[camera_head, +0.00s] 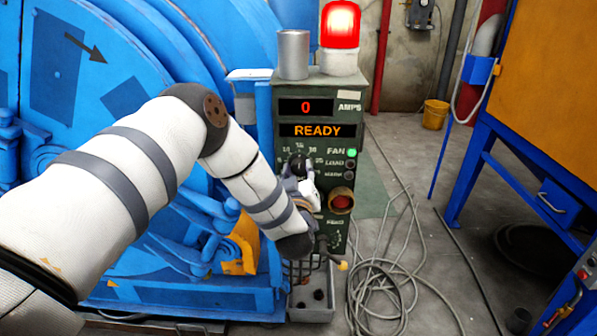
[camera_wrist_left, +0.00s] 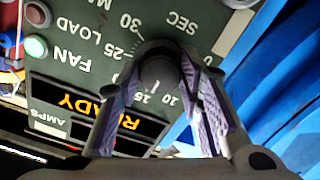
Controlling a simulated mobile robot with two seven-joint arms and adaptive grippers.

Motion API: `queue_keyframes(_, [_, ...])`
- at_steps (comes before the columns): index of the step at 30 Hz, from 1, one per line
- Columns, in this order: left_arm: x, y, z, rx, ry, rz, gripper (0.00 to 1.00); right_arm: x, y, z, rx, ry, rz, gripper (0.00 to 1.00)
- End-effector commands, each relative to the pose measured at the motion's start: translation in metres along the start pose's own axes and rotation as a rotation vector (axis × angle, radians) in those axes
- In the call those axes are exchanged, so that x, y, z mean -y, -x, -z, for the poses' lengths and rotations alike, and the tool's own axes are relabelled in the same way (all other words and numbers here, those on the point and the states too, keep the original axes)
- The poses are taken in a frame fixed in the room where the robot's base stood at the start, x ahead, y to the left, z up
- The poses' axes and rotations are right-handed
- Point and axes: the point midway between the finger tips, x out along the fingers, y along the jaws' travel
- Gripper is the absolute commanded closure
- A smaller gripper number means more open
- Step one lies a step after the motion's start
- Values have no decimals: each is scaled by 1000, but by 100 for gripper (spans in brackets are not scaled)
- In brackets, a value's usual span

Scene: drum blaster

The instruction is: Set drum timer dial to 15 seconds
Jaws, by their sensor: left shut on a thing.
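The black timer dial (camera_head: 298,162) is on the dark green control panel, left of the FAN, LOAD and WARM labels. In the left wrist view the dial (camera_wrist_left: 160,70) appears upside down, with the numbers 10, 15, 25 and 30 and SEC showing around it. A small white mark on the knob faces the area between 10 and 15; its exact setting is hard to read. My left gripper (camera_head: 302,182) is shut on the dial, with its two fingers (camera_wrist_left: 163,92) on either side of the knob. My right gripper is in neither view.
The display reads READY (camera_head: 318,130) below a 0 AMPS readout. A red beacon (camera_head: 340,25) and a metal cylinder (camera_head: 293,54) top the control box. A red button (camera_head: 341,201) is right of my gripper. The blue drum (camera_head: 60,60) fills the left; loose cables (camera_head: 385,280) lie right.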

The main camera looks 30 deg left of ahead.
Motion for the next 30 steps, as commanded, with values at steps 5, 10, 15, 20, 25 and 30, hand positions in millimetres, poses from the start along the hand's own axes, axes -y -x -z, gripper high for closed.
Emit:
queue_keyframes(5, [1,0,-1,0,0,2,55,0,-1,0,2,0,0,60])
queue_keyframes(10, [2,0,-1,1,-2,5,46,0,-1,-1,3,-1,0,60])
queue_keyframes(15, [3,0,-2,1,-3,5,46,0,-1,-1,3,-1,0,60])
queue_keyframes(20, [2,0,-1,0,-2,3,46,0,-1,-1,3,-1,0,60])
queue_keyframes(25, [1,13,-2,3,-2,2,46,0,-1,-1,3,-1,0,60])
queue_keyframes(30, [1,59,-2,7,-4,2,46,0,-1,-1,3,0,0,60])
